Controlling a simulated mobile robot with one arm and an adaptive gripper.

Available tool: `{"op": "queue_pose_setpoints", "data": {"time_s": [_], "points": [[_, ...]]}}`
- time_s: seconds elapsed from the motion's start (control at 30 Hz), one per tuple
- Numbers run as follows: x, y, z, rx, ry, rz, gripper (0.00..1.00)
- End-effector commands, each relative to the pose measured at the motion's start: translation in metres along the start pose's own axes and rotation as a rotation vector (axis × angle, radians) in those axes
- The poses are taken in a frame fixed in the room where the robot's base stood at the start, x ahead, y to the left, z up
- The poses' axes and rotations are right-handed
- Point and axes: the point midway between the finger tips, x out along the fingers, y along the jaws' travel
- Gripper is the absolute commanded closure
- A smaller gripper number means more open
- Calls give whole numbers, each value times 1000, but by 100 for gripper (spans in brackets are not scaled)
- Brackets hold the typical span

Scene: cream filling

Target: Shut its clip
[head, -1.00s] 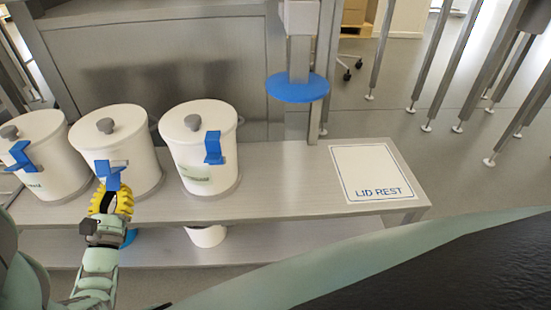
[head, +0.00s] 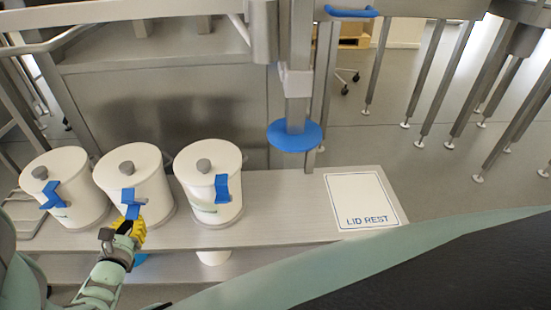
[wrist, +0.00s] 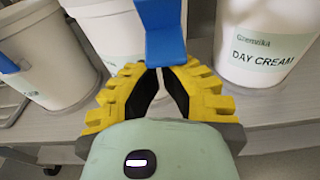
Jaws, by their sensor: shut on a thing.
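Three white lidded pails stand in a row on the bench: left (head: 80,188), middle (head: 140,180) and right (head: 216,172). Each has a grey lid knob and a blue clip on its front. My yellow-fingered gripper (head: 132,222) is at the front of the middle pail, at the lower end of its blue clip (head: 130,198). In the wrist view the fingertips (wrist: 159,70) are shut on the lower end of this clip (wrist: 165,45). The clip's lower part stands out from the pail wall. Its upper end is cut off in the wrist view.
The right pail reads DAY CREAM in the wrist view (wrist: 262,55). A white LID REST mat (head: 364,200) lies at the bench's right end. A post with a blue disc (head: 295,137) stands behind the bench. The bench between right pail and mat is clear.

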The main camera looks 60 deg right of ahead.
Motion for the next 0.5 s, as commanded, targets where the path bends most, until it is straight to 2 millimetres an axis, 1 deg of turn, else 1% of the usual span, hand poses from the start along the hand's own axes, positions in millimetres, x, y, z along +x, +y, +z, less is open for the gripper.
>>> {"op": "queue_pose_setpoints", "data": {"time_s": [0.03, 0.3, 0.33, 0.4, 0.5], "points": [[-2, 0, 16, -2, 43, -2, 100], [-2, -2, 26, 4, 285, -7, 100], [-2, -2, 26, 4, 310, -7, 100], [-2, -1, 15, 1, 320, -1, 100], [-2, 0, 15, 0, 317, 0, 100]]}}
